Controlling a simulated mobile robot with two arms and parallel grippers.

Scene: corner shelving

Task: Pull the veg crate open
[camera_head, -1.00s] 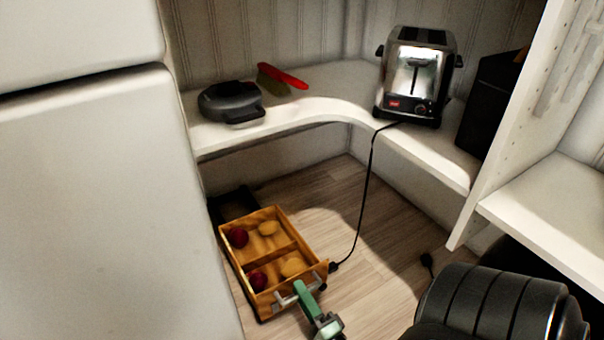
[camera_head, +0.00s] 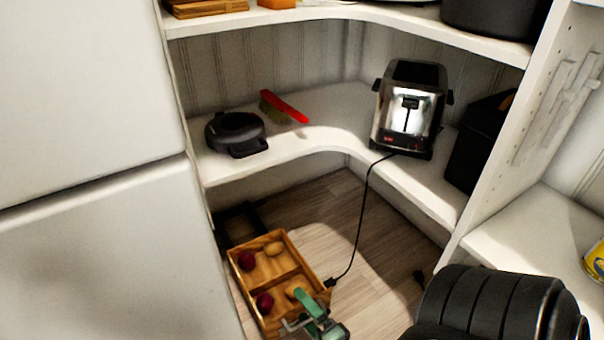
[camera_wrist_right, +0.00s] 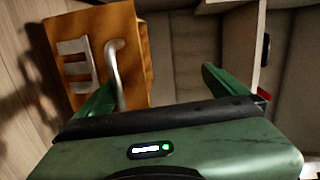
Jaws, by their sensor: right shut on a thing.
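The veg crate (camera_head: 233,285) is a wooden, divided box on the floor under the low corner shelf. It holds dark red and yellowish-brown vegetables in its compartments. My right gripper (camera_head: 308,312), with green fingers, is at the crate's near end and is shut on the handle. In the wrist view a green finger lies against the handle; the exact contact is partly hidden. My left gripper is not in view.
A dark rail (camera_head: 238,215) lies behind the crate. A black cord (camera_head: 360,225) runs from the toaster (camera_head: 408,108) to a plug beside the crate's right corner. A white cabinet (camera_head: 90,260) stands close on the left.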

